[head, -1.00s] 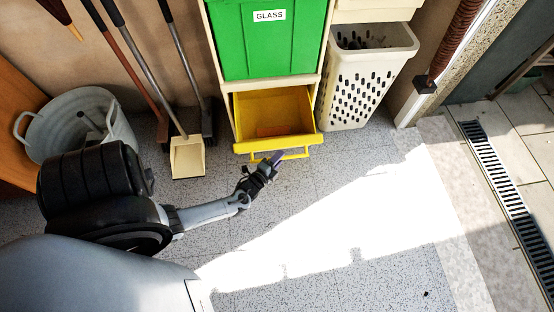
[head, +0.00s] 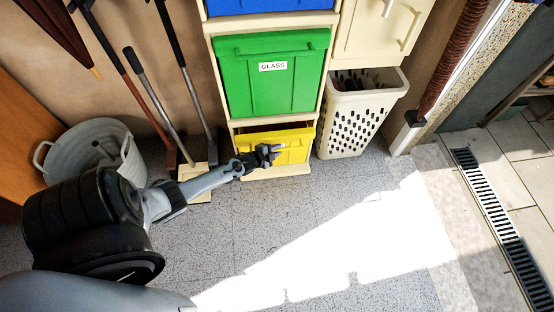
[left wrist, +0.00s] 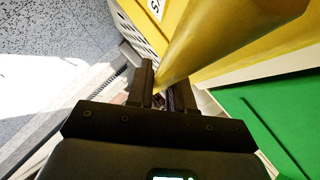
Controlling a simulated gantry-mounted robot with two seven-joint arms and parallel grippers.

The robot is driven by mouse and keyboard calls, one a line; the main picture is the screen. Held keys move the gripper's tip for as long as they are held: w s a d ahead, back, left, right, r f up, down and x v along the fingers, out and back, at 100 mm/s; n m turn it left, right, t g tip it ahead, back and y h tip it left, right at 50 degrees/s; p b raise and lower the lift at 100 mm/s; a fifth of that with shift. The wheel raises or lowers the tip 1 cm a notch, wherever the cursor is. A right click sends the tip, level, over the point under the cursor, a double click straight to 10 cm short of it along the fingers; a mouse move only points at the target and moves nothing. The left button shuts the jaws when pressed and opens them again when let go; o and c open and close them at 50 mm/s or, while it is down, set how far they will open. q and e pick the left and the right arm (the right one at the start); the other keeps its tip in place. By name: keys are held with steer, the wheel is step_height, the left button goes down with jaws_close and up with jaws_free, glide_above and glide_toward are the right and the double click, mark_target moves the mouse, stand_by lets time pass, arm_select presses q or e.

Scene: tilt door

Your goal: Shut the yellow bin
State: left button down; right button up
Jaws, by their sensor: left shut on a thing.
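The yellow bin (head: 299,156) is the lowest bin of the cabinet in the head view. It stands nearly closed, with a narrow dark gap along its top edge. My left gripper (head: 268,154) is at its front. In the left wrist view, the fingers of my left gripper (left wrist: 162,92) are shut on the bin's yellow handle (left wrist: 215,42), and the yellow front (left wrist: 262,48) with part of a white label lies behind it. The gripper covers part of the bin's front in the head view. My right gripper is not in view.
The green GLASS bin (head: 272,88) is directly above, with a blue bin (head: 265,5) higher. A white slotted basket (head: 358,118) stands close on the right. A grey tub (head: 92,150) and several long-handled tools are on the left. The floor in front is clear.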

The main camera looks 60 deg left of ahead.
arm_select(q)
steer(key=a, duration=0.1)
steer(key=w+a+r, duration=0.1)
steer(key=a, duration=0.1)
steer(key=shift+w+a+r, duration=0.15)
steer(key=shift+w+a, duration=0.1)
steer(key=shift+a, duration=0.05)
steer(key=c, duration=1.4)
jaws_free()
steer(key=shift+s+d+r+p, duration=0.2)
steer(key=shift+s+r+p, duration=0.2)
steer(key=shift+s, duration=0.1)
steer(key=p, duration=0.6)
glide_toward(276, 141)
steer(key=shift+v, duration=0.85)
steer(key=shift+a+r, duration=0.1)
steer(key=shift+r, duration=0.15)
